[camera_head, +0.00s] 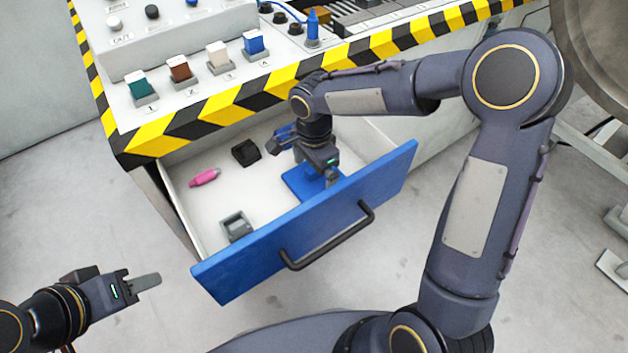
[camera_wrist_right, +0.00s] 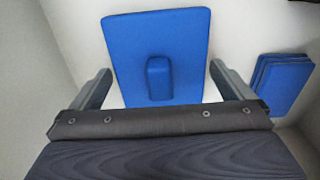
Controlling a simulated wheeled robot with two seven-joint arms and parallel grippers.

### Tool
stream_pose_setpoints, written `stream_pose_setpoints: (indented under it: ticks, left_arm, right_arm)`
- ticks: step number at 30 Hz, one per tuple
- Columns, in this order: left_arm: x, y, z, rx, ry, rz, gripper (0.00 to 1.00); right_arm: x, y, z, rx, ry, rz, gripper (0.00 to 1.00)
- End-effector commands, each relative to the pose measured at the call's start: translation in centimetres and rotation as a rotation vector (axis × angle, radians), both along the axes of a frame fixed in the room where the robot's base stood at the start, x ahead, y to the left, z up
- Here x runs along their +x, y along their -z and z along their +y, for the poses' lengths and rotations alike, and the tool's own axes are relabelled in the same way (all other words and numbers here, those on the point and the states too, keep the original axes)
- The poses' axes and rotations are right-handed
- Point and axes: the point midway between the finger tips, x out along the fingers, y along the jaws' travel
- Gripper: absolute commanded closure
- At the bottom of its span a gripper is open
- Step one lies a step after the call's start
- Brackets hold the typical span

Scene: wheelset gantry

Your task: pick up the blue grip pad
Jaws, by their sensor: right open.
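The blue grip pad (camera_head: 303,184) lies flat in the open drawer, near its blue front. In the right wrist view the pad (camera_wrist_right: 135,40) is a flat blue plate with a small raised blue block (camera_wrist_right: 159,78) on it. My right gripper (camera_head: 325,172) is over the pad and hides part of it in the head view. In the right wrist view its fingers (camera_wrist_right: 160,78) are open, one on each side of the raised block and apart from it. My left gripper (camera_head: 145,282) is outside the drawer at the lower left; its finger opening cannot be made out.
The drawer (camera_head: 335,222) also holds a pink item (camera_head: 204,177), a black block (camera_head: 245,152), a grey bracket (camera_head: 236,226) and a stack of blue plates (camera_wrist_right: 282,82). The striped console edge (camera_head: 225,102) stands above the drawer. Floor before the drawer is clear.

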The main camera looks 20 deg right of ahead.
Motion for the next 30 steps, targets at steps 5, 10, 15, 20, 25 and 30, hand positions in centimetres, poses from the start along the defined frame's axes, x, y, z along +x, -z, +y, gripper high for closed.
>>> stream_pose_setpoints:
  ticks: [5,10,15,20,25,30]
  left_arm:
    - [0.0,0.2,0.0,0.000,0.000,0.000,0.64]
    - [0.0,0.2,0.0,0.000,0.000,0.000,0.64]
    - [0.0,0.2,0.0,0.000,0.000,0.000,0.64]
    - [0.0,0.1,0.0,0.000,0.000,0.000,0.64]
    - [0.0,-0.3,0.0,0.000,0.000,0.000,0.64]
    - [0.0,-1.6,0.0,0.000,0.000,0.000,0.64]
  right_arm:
    - [0.0,0.5,0.0,0.001,-0.001,-0.002,0.00]
    - [0.0,0.5,0.0,0.001,-0.001,-0.002,0.12]
    - [0.0,0.4,0.0,0.001,-0.001,-0.002,0.34]
    - [0.0,0.4,0.0,0.001,-0.001,-0.002,0.36]
    - [0.1,-0.5,0.0,0.001,0.000,-0.004,0.36]
    - [0.1,-3.8,0.1,0.002,-0.001,-0.007,0.36]
